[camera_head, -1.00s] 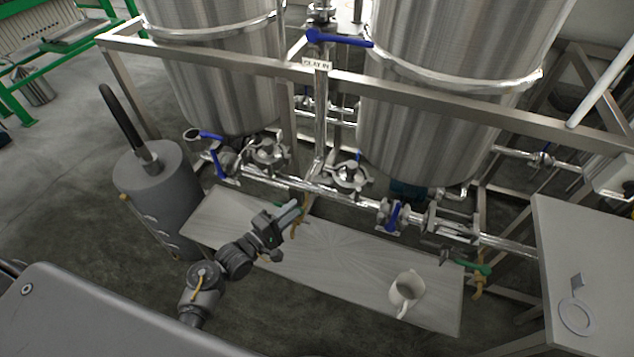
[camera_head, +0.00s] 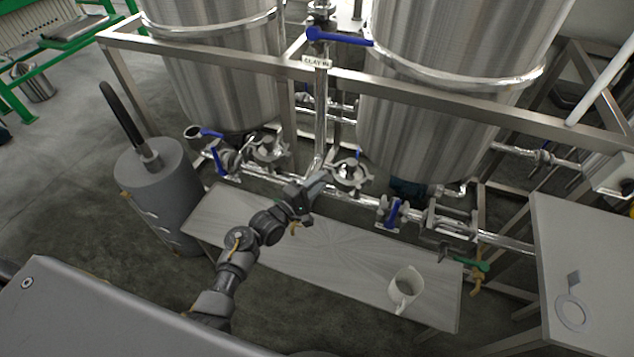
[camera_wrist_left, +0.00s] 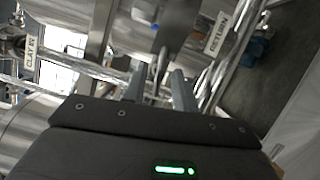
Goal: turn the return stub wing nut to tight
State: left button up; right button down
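The clamp fitting with its wing nut (camera_head: 349,173) sits on the pipework under the right tank, just right of my left gripper (camera_head: 318,183). In the left wrist view a RETURN label (camera_wrist_left: 216,34) hangs beside that pipework. There, my left gripper (camera_wrist_left: 158,86) has its two fingers apart, and a small metal wing-like part (camera_wrist_left: 159,64) shows between and beyond the tips. I cannot tell whether the fingers touch it. The nut's turned state is not clear. My right gripper is not in view.
A grey cylinder (camera_head: 155,185) stands left. Another clamp fitting (camera_head: 267,150) sits under the left tank. A blue valve handle (camera_head: 393,212) is right of the gripper. The frame's rail (camera_head: 420,97) crosses above.

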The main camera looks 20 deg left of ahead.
pick_arm(q)
jog(key=shift+w, duration=0.1)
grip_shut()
jog(key=shift+r, duration=0.1)
